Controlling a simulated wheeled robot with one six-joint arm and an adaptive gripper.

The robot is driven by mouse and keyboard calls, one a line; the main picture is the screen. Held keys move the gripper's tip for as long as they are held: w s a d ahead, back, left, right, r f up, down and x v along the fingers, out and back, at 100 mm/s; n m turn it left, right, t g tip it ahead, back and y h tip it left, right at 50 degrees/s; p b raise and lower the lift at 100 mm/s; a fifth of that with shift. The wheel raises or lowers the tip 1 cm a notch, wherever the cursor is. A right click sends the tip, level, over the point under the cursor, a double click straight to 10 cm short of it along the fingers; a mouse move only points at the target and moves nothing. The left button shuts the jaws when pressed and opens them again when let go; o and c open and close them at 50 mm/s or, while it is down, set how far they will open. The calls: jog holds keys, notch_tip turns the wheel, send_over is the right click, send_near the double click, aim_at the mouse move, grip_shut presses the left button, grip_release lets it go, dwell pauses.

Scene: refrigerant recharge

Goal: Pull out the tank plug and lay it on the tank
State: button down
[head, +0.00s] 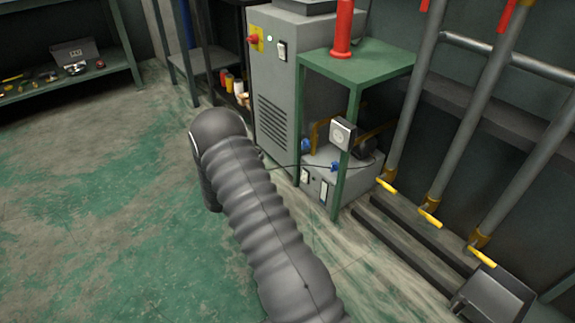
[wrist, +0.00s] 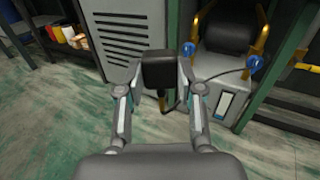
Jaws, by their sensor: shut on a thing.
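My gripper (wrist: 160,78) is shut on the black plug (wrist: 158,68), which sits between its two fingertips in the wrist view. A dark cable (wrist: 222,72) runs from below the plug to the right, towards the tank. The tank (head: 350,182) is a low grey box with blue valves and a dark cylinder on top, under the green stand. It also shows in the wrist view (wrist: 224,101), right of my gripper and apart from the plug. In the head view my dark sleeved arm hides the gripper and the plug.
A grey socket box (head: 342,134) with a round face is on the green stand's (head: 350,62) front post. A tall grey cabinet (head: 273,95) stands left of the tank. Pipes with yellow handles (head: 430,218) are on the right. The floor at left is clear.

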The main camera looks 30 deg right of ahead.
jog(key=d+f+m+g+h+b, duration=0.1)
jog(key=d+f, duration=0.4)
jog(key=d, duration=0.5)
jog(key=d+f+m+g+b, duration=0.2)
jog(key=d+f+g+b, duration=0.2)
jog(key=d, duration=0.7)
jog(key=s+d+f+m+g+h+b, duration=0.1)
jog(key=d+f, duration=0.4)
jog(key=d, duration=0.5)
jog(key=shift+d+f+m+g+h+b, duration=0.15)
jog(key=shift+m+g+b, duration=0.3)
jog(key=shift+b, duration=0.25)
jog(key=shift+d+f+m+g+h+b, duration=0.15)
jog(key=shift+m+g+b, duration=0.2)
jog(key=shift+g+b, duration=0.3)
jog(key=shift+d+b, duration=0.65)
jog(key=shift+d, duration=0.65)
jog(key=c, duration=0.7)
grip_release()
jog(key=shift+o, duration=0.2)
